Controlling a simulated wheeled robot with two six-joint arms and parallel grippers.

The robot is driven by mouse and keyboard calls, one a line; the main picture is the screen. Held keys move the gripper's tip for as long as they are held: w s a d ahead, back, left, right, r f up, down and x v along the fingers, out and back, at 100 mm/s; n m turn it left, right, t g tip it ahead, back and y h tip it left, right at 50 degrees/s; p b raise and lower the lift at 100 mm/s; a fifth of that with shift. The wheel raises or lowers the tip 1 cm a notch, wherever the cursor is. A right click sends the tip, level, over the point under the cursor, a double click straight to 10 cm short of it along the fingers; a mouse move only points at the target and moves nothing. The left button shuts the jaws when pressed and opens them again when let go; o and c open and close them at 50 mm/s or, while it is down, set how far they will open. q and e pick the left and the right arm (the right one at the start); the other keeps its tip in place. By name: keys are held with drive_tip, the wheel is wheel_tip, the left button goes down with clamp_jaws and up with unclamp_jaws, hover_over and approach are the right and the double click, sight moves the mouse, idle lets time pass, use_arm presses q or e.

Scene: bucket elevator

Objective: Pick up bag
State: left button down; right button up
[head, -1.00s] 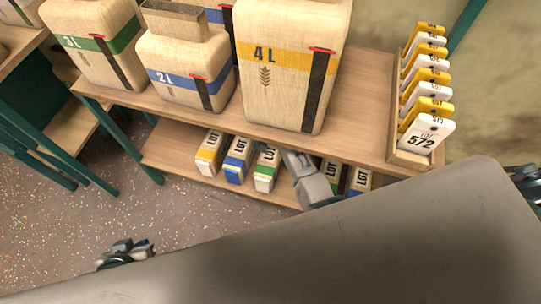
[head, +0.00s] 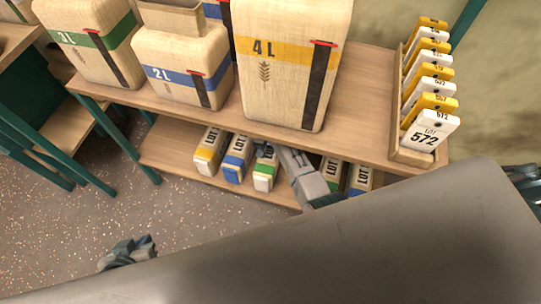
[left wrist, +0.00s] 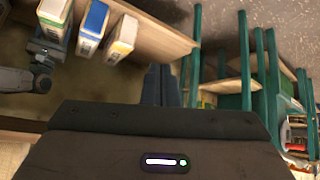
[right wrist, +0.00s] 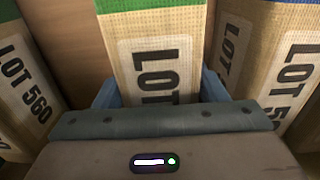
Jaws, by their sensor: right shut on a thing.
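Small tan lot bags stand in a row on the lower shelf. My right gripper (right wrist: 160,95) is shut on a green-banded bag (right wrist: 152,55) marked LOT, with a finger on each side.
Large sacks marked 2 L (head: 180,68) and 4 L (head: 285,75) stand on the upper shelf (head: 362,110), overhanging the lower one. A rack of lot tags (head: 430,125) sits at its right end. A blue-banded (head: 236,160) and a yellow-banded bag (head: 208,152) stand further left.

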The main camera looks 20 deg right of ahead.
drive_tip(key=shift+w+r, duration=0.1)
drive_tip(key=shift+w, duration=0.05)
clamp_jaws()
